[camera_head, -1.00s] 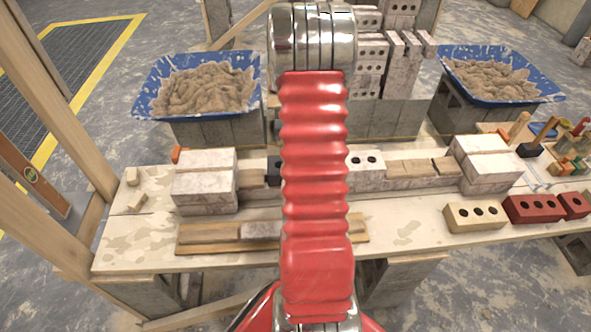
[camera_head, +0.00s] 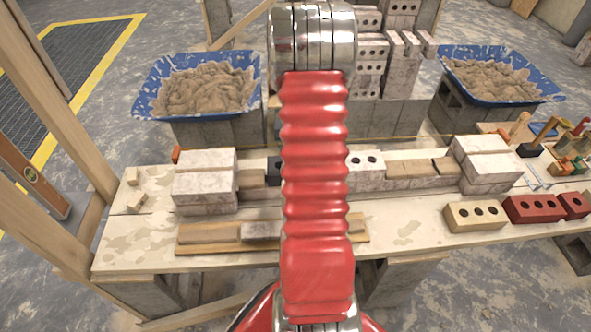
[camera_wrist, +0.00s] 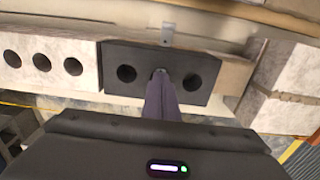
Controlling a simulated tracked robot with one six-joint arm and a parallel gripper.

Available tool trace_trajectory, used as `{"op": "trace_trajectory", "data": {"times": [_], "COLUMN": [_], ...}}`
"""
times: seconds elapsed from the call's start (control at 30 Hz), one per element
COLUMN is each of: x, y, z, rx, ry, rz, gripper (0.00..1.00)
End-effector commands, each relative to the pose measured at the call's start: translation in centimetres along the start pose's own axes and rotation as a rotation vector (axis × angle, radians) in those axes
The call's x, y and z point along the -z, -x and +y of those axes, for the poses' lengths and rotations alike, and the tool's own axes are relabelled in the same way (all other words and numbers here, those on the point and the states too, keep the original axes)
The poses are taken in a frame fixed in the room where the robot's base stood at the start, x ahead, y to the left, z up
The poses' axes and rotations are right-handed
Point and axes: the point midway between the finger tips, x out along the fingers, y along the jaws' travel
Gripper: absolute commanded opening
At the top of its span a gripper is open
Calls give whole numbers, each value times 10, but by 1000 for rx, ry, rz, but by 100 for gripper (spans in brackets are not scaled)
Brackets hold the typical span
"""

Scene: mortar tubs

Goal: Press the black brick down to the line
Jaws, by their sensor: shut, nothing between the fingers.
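The black brick (camera_wrist: 187,88) lies in the wrist view with round holes in its top face. In the head view only its left end (camera_head: 273,171) shows; my arm hides the rest. My gripper (camera_wrist: 162,76) is shut and empty, its fingertips over the brick's middle hole. I cannot tell whether they touch it. A thin yellow line (camera_head: 408,137) runs behind the brick row in the head view, and a yellow strip (camera_wrist: 62,108) shows below the bricks in the wrist view. The brick's height against the line is not clear.
A pale holed brick (camera_wrist: 45,63) adjoins the black one; it also shows in the head view (camera_head: 367,172). Pale block stacks stand at the row's left (camera_head: 204,191) and right (camera_head: 487,172). Blue mortar tubs (camera_head: 140,104) (camera_head: 540,95) stand behind. The bench front (camera_head: 400,236) has bare room.

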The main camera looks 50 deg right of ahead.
Motion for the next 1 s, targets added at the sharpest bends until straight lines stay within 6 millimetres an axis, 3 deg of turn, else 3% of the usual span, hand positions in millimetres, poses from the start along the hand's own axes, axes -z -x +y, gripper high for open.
{"op": "trace_trajectory", "data": {"times": [0.7,1.0], "x": [2,2], "y": [43,48], "z": [0,0], "rx": [0,0], "ry": [0,0], "rz": [6,5], "gripper": [0,0]}}
